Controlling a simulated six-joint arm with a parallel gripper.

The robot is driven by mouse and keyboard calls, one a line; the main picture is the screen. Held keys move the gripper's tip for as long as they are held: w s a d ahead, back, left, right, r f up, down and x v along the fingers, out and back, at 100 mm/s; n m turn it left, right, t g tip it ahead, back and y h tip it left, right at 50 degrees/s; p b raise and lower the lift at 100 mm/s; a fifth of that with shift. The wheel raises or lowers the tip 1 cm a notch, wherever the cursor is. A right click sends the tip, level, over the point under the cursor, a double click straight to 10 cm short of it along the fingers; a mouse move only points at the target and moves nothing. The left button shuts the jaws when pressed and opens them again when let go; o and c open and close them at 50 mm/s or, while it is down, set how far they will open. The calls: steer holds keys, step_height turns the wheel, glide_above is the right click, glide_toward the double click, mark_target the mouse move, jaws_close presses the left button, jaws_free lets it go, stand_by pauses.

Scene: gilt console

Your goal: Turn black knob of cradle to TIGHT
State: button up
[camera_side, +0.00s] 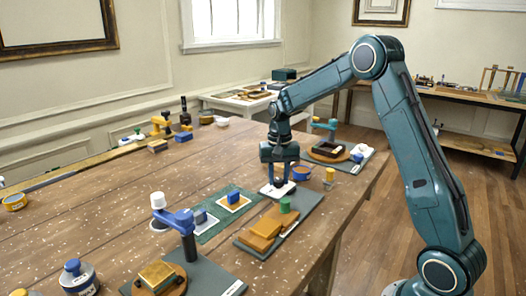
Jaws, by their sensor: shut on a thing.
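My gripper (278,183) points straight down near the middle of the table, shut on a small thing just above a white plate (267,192). The fingers hide most of the held thing, so I cannot tell whether it is the black knob. No black knob, TIGHT mark or pointer is readable. Just in front of the gripper, a grey board (309,206) carries orange-brown blocks (261,234) and a green knob (285,204). I cannot tell for sure which thing is the cradle.
A blue-armed stand (186,224) with a gold block stands at the front; a teal-armed one (325,125) stands behind the gripper.

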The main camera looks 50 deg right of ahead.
mark_target(278, 179)
steer(key=shift+m, duration=1.3)
steer(key=o, duration=1)
steer(key=shift+r, duration=0.1)
step_height(278, 179, up, 14)
steer(key=shift+f, duration=0.15)
